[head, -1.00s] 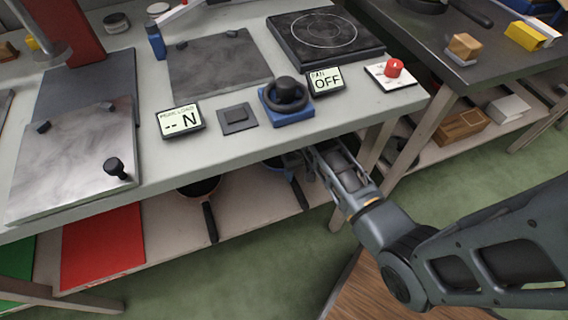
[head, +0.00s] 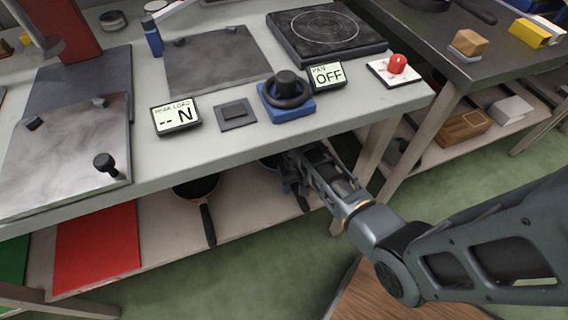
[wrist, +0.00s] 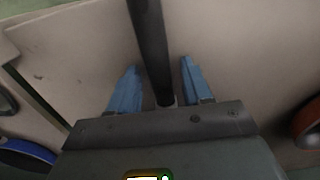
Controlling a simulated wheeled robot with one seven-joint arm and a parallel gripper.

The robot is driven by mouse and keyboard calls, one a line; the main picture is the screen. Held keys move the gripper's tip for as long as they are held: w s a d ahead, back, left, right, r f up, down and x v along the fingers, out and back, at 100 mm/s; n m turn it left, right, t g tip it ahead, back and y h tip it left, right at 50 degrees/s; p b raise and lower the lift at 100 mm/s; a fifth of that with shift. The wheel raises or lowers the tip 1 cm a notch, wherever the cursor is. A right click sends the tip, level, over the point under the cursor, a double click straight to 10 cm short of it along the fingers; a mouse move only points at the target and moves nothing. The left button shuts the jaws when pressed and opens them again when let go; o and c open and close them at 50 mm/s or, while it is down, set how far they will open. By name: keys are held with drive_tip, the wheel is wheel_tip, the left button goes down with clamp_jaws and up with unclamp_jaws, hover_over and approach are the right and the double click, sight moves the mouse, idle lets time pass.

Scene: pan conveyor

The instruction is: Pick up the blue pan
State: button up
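The blue pan (head: 268,161) is on the lower shelf under the counter, mostly hidden by the counter and my arm. A blue rim (wrist: 28,152) shows at the lower left of the wrist view. A dark pan handle (wrist: 151,45) runs down between the two blue fingers of my gripper (wrist: 158,82). Where this handle joins a pan is hidden by the gripper body. The fingers are open, with a gap on both sides of the handle. In the head view my gripper (head: 296,182) is under the counter's front edge, beside the blue pan.
A pan with an orange-red rim (head: 196,188) lies left on the same shelf; its rim also shows in the wrist view (wrist: 309,124). The counter edge (head: 225,156) overhangs the shelf. A table leg (head: 368,150) stands right of my gripper. A red mat (head: 97,245) lies further left.

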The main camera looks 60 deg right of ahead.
clamp_jaws()
drive_tip(key=shift+r, duration=0.15)
idle(0.5)
